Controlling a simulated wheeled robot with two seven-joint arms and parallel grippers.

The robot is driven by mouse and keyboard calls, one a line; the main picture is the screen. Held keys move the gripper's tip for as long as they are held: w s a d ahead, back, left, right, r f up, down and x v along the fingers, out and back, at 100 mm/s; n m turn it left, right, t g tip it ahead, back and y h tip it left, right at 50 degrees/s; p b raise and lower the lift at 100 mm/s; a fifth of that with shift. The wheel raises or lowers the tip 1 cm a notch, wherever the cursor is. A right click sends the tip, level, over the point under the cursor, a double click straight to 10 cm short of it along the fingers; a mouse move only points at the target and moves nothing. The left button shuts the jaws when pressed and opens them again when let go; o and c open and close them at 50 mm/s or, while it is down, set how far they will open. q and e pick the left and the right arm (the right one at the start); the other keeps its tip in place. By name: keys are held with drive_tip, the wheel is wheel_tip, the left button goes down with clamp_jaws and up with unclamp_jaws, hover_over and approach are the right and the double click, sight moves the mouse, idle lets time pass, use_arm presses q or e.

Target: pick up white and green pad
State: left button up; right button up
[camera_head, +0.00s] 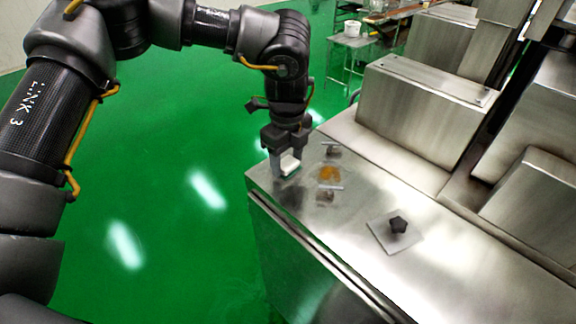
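The white and green pad (290,165) is a small block at the far left corner of the steel machine top. The fingers partly hide the pad. I cannot tell whether they are closed on it or only around it, nor whether the pad touches the steel. My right gripper is not in view.
The steel top (350,235) holds small metal fittings with an orange spot (328,173) right of the gripper. A dark star-shaped knob (397,225) sits on a light plate nearer the front. Large steel housings (420,110) stand at right. Green floor lies left.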

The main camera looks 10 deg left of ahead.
use_arm(q)
drive_tip(key=c, duration=0.6)
drive_tip(key=shift+r, duration=0.1)
drive_tip(key=shift+w+r, duration=0.1)
drive_tip(key=shift+r, duration=0.4)
drive_tip(key=shift+s+d+r+b, duration=1)
drive_tip(key=shift+s+r+b, duration=0.25)
drive_tip(key=shift+s+r, duration=0.8)
drive_tip(key=shift+s+d+r+b, duration=1)
drive_tip(key=shift+s+r+b, duration=0.25)
drive_tip(key=shift+s+r, duration=0.85)
drive_tip(key=shift+s+d+r+b, duration=1.15)
drive_tip(key=shift+s+r, duration=0.6)
drive_tip(key=shift+s, duration=0.55)
drive_tip(key=shift+a, duration=0.15)
